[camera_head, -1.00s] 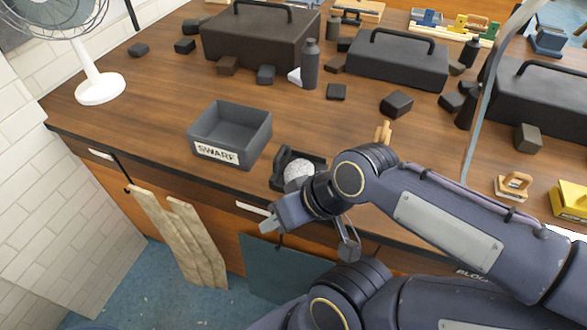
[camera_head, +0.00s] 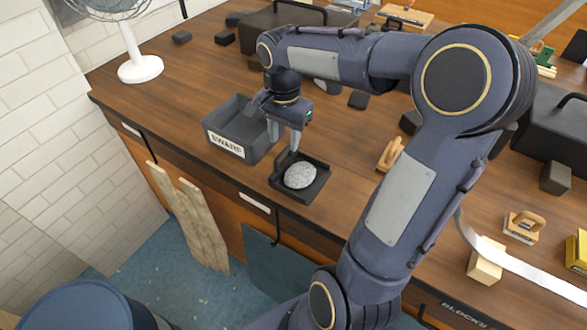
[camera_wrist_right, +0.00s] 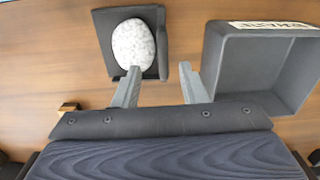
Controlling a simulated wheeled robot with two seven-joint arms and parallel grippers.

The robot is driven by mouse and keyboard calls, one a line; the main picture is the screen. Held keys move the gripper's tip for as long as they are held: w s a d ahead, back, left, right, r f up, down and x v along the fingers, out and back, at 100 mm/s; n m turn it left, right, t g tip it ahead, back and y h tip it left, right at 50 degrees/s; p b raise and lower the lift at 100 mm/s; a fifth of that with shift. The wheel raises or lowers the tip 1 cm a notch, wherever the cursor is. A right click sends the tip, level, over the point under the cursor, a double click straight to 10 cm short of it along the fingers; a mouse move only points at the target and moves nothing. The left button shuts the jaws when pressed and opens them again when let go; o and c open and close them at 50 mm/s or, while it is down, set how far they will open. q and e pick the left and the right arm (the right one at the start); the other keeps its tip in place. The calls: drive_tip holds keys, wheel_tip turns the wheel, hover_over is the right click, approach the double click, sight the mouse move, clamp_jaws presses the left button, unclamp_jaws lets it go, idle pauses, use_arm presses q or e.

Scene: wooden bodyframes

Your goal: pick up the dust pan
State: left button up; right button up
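The dust pan (camera_head: 313,190) is a dark, shallow tray near the front edge of the workbench. A pale grey speckled heap (camera_head: 300,175) lies in it. My right gripper (camera_head: 284,145) points down at the back left rim of the pan, its two fingers apart with nothing held. In the right wrist view the dust pan (camera_wrist_right: 102,28) is at the top, left of centre. There one finger of the right gripper (camera_wrist_right: 158,68) overlaps the pan's near edge and the other is beside it; contact cannot be told. My left gripper is not in view.
An open grey bin labelled SWARF (camera_head: 226,147) stands just left of the pan, close to the gripper. A wooden-handled block (camera_head: 390,154) is to the right. A white fan (camera_head: 140,68) stands at the back left. Boards (camera_head: 205,225) lean against the bench front.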

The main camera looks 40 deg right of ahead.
sight(284, 151)
drive_tip(key=shift+w+d+f, duration=0.15)
drive_tip(key=shift+d+f, duration=0.05)
drive_tip(key=shift+f, duration=0.15)
wheel_tip(284, 151, down, 7)
drive_tip(key=shift+w+a+f+p, duration=0.1)
drive_tip(key=shift+a+f+p, duration=0.05)
drive_tip(key=shift+p, duration=0.15)
clamp_jaws()
